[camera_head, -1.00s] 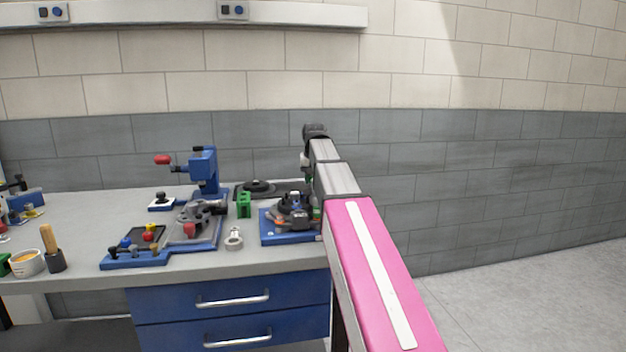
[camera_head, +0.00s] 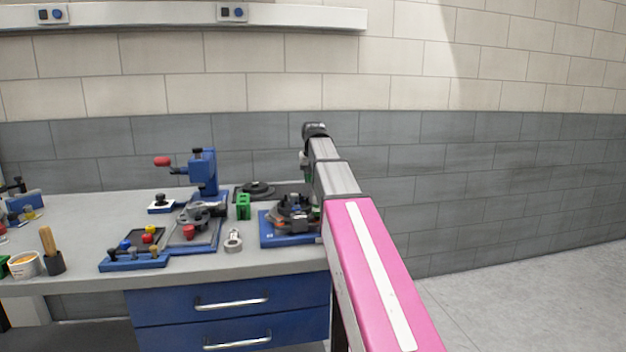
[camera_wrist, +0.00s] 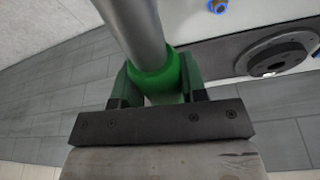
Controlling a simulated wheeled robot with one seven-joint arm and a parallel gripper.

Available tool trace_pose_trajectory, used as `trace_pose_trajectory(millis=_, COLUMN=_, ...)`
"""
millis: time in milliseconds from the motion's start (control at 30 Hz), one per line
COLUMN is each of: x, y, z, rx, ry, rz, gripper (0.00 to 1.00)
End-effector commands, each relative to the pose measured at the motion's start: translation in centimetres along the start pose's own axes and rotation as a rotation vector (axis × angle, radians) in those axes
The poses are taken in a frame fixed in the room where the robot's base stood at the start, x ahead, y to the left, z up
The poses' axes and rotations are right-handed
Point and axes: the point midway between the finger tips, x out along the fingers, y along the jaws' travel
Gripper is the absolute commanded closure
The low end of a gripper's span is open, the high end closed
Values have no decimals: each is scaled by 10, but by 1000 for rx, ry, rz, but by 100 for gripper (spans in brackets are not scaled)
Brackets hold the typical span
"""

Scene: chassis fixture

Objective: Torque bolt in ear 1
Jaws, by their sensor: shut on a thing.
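In the wrist view, my gripper (camera_wrist: 155,88) is shut on a tool with a green collar (camera_wrist: 153,72) and a thick grey metal shaft (camera_wrist: 137,25). The shaft runs up out of the picture, so its far end is hidden. In the head view, a blue fixture (camera_head: 268,238) with a dark part (camera_head: 292,210) on it sits at the right end of the bench. My arm covers its right side and hides my gripper there. The bolt and ear 1 cannot be made out.
A dark round disc (camera_head: 256,188) lies behind the fixture. A green block (camera_head: 243,206) and a grey ring-ended part (camera_head: 233,241) stand to its left. A blue press (camera_head: 204,172) and a blue tray (camera_head: 135,262) with small coloured parts are farther left.

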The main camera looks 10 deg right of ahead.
Motion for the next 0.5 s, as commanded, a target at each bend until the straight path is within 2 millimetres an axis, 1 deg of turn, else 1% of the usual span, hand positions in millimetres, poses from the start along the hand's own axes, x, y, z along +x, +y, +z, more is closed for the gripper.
trace_pose_trajectory(millis=500, x=-8, y=0, z=-3, rx=0, ry=2, rz=0, gripper=100)
